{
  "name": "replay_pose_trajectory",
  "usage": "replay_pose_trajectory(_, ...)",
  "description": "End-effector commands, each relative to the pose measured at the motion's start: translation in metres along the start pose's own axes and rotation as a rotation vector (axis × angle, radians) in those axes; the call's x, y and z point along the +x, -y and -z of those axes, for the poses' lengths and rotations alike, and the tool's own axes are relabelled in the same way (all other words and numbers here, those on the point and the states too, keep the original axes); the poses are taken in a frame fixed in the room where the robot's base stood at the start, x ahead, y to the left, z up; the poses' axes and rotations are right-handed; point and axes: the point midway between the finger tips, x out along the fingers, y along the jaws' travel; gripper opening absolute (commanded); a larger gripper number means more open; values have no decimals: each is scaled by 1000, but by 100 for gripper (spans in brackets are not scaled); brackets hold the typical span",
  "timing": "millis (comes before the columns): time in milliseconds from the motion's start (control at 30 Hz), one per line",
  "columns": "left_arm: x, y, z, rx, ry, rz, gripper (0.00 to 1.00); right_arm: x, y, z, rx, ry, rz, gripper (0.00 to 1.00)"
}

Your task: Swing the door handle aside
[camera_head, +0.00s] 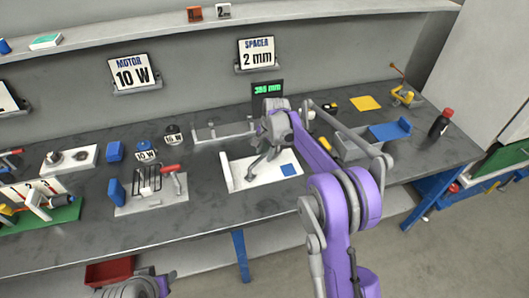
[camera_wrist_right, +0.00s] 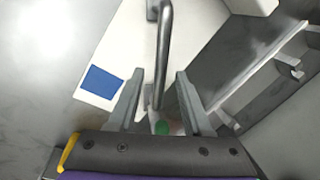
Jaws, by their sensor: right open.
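A white door panel (camera_head: 240,175) with a blue square (camera_head: 289,169) lies on the workbench. It also shows in the right wrist view (camera_wrist_right: 125,42), with its blue square (camera_wrist_right: 101,82). The door handle, a grey bent bar (camera_wrist_right: 164,48), runs down between the fingers of my right gripper (camera_wrist_right: 157,85). The gripper is open, with one finger on each side of the bar; I see no clear contact. In the head view my right gripper (camera_head: 262,155) is low over the panel and hard to separate from the handle. Only part of my left arm shows at the bottom.
A grey fixture (camera_head: 352,148) with a blue plate (camera_head: 390,130) stands right of the panel, and a dark bottle (camera_head: 440,123) farther right. A tool stand (camera_head: 150,205) is left. A small display (camera_head: 267,88) stands behind. Bare bench lies in front.

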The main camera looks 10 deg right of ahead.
Motion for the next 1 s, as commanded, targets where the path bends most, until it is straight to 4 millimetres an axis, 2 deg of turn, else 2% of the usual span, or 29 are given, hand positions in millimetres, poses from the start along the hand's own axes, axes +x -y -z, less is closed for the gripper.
replay_pose_trajectory(167,0,0,0,0,0,0,50,-7,0,0,0,0,0,50)
replay_pose_trajectory(267,0,0,0,0,0,0,50,-22,0,0,1,0,0,50)
replay_pose_trajectory(500,-1,0,1,0,-1,0,50,-72,0,0,0,0,0,50)
replay_pose_trajectory(700,-2,0,2,0,-2,0,50,-100,0,0,0,0,0,50)
replay_pose_trajectory(1000,-2,0,2,0,-2,0,50,-108,0,0,0,0,0,50)
